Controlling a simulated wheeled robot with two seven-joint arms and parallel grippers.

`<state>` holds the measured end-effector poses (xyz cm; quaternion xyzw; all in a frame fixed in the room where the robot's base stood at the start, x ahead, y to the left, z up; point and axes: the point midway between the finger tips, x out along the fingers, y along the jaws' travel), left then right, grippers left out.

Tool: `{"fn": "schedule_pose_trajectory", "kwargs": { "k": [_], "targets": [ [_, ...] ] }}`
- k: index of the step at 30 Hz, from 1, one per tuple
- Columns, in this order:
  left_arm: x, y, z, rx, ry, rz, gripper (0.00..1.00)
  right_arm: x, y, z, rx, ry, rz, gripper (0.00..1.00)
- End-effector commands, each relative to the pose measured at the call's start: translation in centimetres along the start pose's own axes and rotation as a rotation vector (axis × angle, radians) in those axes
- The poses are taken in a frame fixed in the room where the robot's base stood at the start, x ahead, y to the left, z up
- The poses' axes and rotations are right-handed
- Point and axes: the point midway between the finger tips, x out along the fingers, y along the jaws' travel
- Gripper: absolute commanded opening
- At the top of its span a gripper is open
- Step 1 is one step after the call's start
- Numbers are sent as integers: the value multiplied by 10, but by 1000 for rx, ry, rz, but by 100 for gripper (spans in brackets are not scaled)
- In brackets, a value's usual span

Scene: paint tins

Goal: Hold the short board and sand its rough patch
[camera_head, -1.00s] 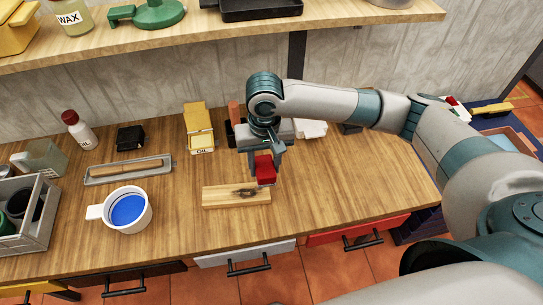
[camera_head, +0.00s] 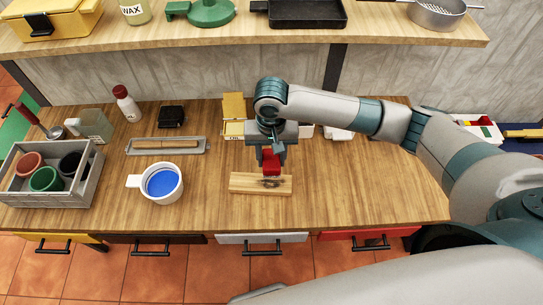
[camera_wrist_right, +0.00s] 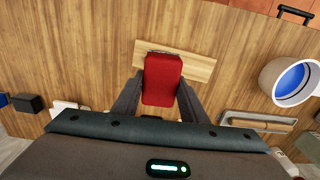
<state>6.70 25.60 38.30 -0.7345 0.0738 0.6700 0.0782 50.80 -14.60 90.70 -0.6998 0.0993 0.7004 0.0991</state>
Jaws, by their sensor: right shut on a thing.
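The short board (camera_head: 248,183) is a pale wooden piece lying flat on the bench near its front edge. Its rough patch (camera_head: 272,183) is a dark mark right of the board's middle. My right gripper (camera_head: 271,157) is shut on a red block (camera_head: 271,164), probably the sander, just behind the patch. In the right wrist view the red block (camera_wrist_right: 162,80) sits between the fingers and covers part of the board (camera_wrist_right: 200,68), hiding the patch. I cannot tell whether the block touches the board. My left gripper is not in view, and nothing visibly holds the board.
A white mug of blue paint (camera_head: 160,184) stands left of the board. Behind it lies a grey tray (camera_head: 138,147) with a wooden roller-like piece. A crate of pots (camera_head: 85,190) is at far left. A yellow oil tin (camera_head: 234,107) stands behind my gripper. Bench right of the board is clear.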

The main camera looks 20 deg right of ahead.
Motion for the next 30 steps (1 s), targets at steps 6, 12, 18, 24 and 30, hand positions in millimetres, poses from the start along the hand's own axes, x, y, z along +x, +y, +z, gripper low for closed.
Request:
{"fn": "schedule_pose_trajectory", "kwargs": {
  "k": [6,12,18,24,30],
  "targets": [
    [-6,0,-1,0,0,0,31,-2,0,0,0,0,0,21],
    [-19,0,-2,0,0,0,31,-4,0,1,1,-2,1,21],
    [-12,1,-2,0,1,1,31,19,0,1,0,-3,0,21],
    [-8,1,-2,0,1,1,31,39,0,0,1,-1,0,21],
    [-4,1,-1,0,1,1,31,58,0,0,1,-1,1,21]
  ]
}}
